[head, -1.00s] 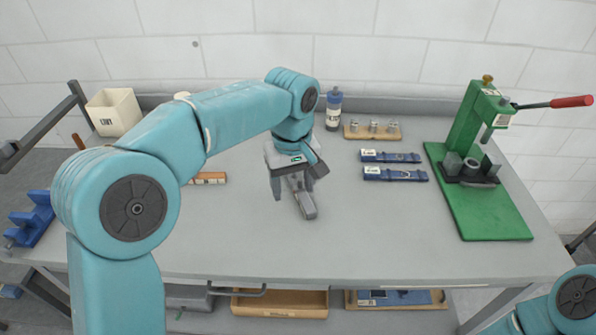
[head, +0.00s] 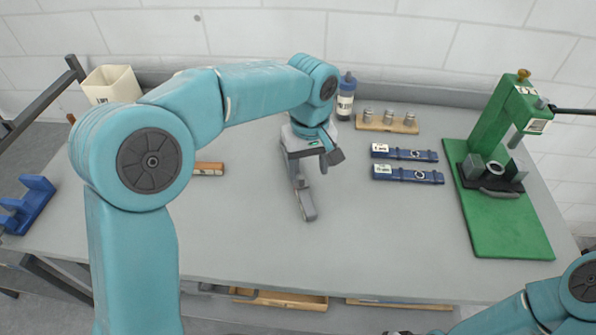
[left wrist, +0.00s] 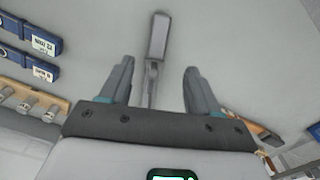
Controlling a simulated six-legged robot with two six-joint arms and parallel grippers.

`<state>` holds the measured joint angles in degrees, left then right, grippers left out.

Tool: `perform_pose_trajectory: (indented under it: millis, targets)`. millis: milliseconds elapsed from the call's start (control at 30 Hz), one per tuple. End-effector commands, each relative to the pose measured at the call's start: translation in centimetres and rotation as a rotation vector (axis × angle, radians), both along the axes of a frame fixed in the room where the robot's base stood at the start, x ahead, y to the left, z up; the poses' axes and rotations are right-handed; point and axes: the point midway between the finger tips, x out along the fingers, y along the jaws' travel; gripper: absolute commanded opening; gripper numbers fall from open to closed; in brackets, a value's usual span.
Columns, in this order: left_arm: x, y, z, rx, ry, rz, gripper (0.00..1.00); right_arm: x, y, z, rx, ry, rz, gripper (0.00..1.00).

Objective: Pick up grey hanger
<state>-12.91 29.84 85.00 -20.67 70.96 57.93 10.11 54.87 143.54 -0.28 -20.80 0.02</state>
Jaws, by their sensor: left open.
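The grey hanger (head: 306,205) lies on the grey table near its middle. In the head view my left gripper (head: 312,172) is over its far end and hides part of it. In the left wrist view the hanger's wide end (left wrist: 157,38) lies past the fingertips, and its thin stem runs back between the two open fingers of my left gripper (left wrist: 158,70). The fingers are apart from the stem on both sides.
Two blue labelled tools (head: 408,174), a wooden block with metal pieces (head: 388,122) and a bottle (head: 346,98) stand right of the gripper. A green press (head: 505,215) is at the far right. A cream bin (head: 112,84) is at the back left. The front table is clear.

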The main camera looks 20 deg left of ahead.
Motion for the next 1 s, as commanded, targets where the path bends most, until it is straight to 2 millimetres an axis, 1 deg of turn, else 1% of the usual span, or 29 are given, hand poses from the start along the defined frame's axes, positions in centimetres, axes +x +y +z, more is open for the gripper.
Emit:
perform_pose_trajectory:
  millis: [33, 100, 200, 300, 433, 533, 667, 700, 800, 900, 1000]
  targets:
    - [-0.2, 0.1, -1.4, 0.002, 0.007, 0.000, 0.62, 0.0, 0.0, 0.1, 0.000, 0.000, 0.000, 0.48]
    - [-0.2, 0.0, -3.1, 0.002, 0.007, -0.001, 0.62, 0.0, 0.0, 0.2, 0.000, 0.000, 0.000, 0.48]
    - [-0.3, 0.0, -5.2, 0.001, 0.007, 0.000, 0.62, 0.0, 0.0, 0.3, 0.000, -0.001, 0.001, 0.48]
    - [-0.2, 0.0, -6.7, 0.002, 0.004, 0.000, 0.62, 0.0, 0.0, 0.5, 0.000, -0.001, 0.000, 0.48]
    - [-0.1, -0.1, -7.6, 0.001, 0.002, 0.000, 0.62, 0.0, 0.0, 0.6, 0.000, 0.000, 0.000, 0.48]
    - [0.0, -0.1, -8.5, 0.001, 0.005, 0.000, 0.62, 0.0, 0.0, 1.0, 0.000, 0.000, 0.000, 0.48]
    - [0.0, -0.2, -10.6, 0.001, 0.007, 0.000, 0.62, 0.0, 0.0, 1.9, 0.000, 0.000, 0.001, 0.48]
    - [0.1, -0.2, -11.3, 0.001, 0.006, 0.000, 0.62, 0.0, 0.0, 1.9, 0.000, -0.001, 0.000, 0.48]
    - [0.2, -0.2, -12.4, 0.001, 0.003, 0.000, 0.62, 0.0, 0.0, 2.1, 0.000, -0.001, 0.000, 0.48]
    - [0.2, -0.2, -12.9, 0.000, 0.001, 0.001, 0.62, 0.0, 0.0, 2.1, 0.000, -0.001, 0.000, 0.48]
    - [0.2, -0.2, -12.9, -0.001, 0.001, 0.001, 0.62, 0.0, 0.0, 2.0, 0.000, 0.000, 0.000, 0.48]
